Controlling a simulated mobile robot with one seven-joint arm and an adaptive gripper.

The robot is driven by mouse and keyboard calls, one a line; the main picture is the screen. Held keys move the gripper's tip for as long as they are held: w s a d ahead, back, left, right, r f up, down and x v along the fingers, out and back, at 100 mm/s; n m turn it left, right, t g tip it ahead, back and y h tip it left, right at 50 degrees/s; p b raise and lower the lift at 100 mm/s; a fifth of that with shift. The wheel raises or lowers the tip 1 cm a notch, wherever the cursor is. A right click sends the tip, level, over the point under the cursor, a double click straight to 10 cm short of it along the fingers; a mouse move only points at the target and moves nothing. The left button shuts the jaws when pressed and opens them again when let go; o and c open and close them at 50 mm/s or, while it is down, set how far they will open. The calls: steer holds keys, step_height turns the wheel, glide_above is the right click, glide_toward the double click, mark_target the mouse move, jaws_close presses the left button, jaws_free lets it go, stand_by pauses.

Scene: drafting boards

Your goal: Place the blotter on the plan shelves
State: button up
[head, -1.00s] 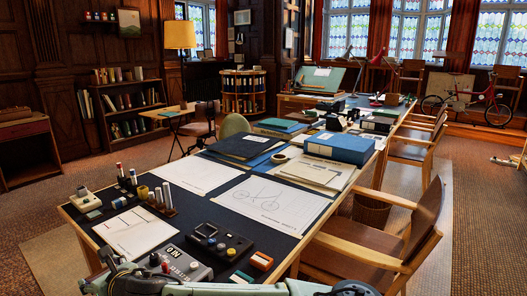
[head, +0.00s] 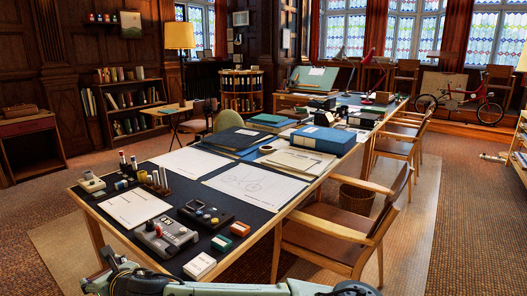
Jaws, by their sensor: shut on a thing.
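I cannot make out the blotter for certain; it is not plainly visible on the long table (head: 107,228). A low dark shelf unit (head: 133,90) with books stands against the left wall. A round drum-like shelf (head: 241,108) with books or folders stands at the back. I cannot tell which of these is the plan shelves. Pale green links of my arm (head: 235,290) cross the bottom edge. My gripper is outside the view, so anything it holds is hidden.
The near table end holds white drawing sheets (head: 192,161), a grey device (head: 166,236), a dark device (head: 206,214) and small boxes. A blue box (head: 322,139) sits farther back. Wooden chairs (head: 345,230) line the right side.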

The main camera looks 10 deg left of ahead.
mark_target(100, 272)
steer(key=r, duration=0.3)
steer(key=shift+a+r, duration=0.3)
steer(key=shift+r, duration=0.1)
steer(key=w+d+r+m+t+h, duration=0.2)
steer(key=w+d+r+m, duration=0.1)
steer(key=w+r, duration=0.45)
steer(key=w+d+f+m+t+h, duration=0.2)
steer(key=w+d+m, duration=0.1)
steer(key=w+d, duration=0.3)
steer(key=w+d+f+m+t+h, duration=0.2)
steer(key=w+d, duration=0.3)
steer(key=d, duration=0.3)
steer(key=d+f+m+t+h, duration=0.2)
steer(key=d+f+m+h, duration=0.55)
steer(key=d+f, duration=1.6)
steer(key=s+d+f+m+h, duration=0.1)
steer(key=s+d+f+h, duration=0.2)
steer(key=s+d+f, duration=0.2)
steer(key=d+f, duration=0.3)
steer(key=f, duration=0.2)
steer(key=shift+s+g, duration=0.2)
steer(key=shift+g, duration=0.1)
